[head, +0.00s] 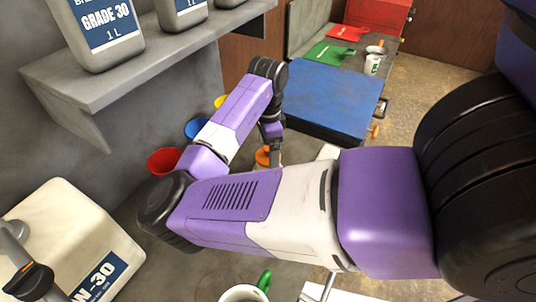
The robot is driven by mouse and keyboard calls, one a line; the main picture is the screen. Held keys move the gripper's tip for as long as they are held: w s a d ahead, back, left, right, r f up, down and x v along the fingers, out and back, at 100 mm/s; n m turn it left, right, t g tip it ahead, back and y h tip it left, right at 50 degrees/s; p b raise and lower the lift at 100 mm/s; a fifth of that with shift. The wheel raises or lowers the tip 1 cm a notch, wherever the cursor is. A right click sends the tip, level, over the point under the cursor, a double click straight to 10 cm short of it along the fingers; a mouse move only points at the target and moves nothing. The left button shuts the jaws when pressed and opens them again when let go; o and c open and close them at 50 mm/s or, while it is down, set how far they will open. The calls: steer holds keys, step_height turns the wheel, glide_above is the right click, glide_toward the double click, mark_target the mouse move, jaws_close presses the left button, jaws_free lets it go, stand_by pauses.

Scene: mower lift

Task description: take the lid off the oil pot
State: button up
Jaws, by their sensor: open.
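I cannot pick out the oil pot or its lid for certain in the head view. My arm crosses the middle of the picture and hides much of the bench. My gripper (273,156) points down beyond the forearm, beside a small orange object (262,156). Only a little of the gripper shows. It is open, and I cannot tell whether it touches the orange object. The lower part of that object is hidden behind my arm.
Red (163,161), blue (197,128) and yellow (219,101) funnel-like items stand along the wall. A large white oil jug (75,235) is at lower left, a green-handled mug (243,293) at the bottom. A shelf (150,75) with bottles overhangs. A blue-topped cart (325,95) stands beyond.

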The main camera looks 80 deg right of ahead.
steer(key=c, duration=1.4)
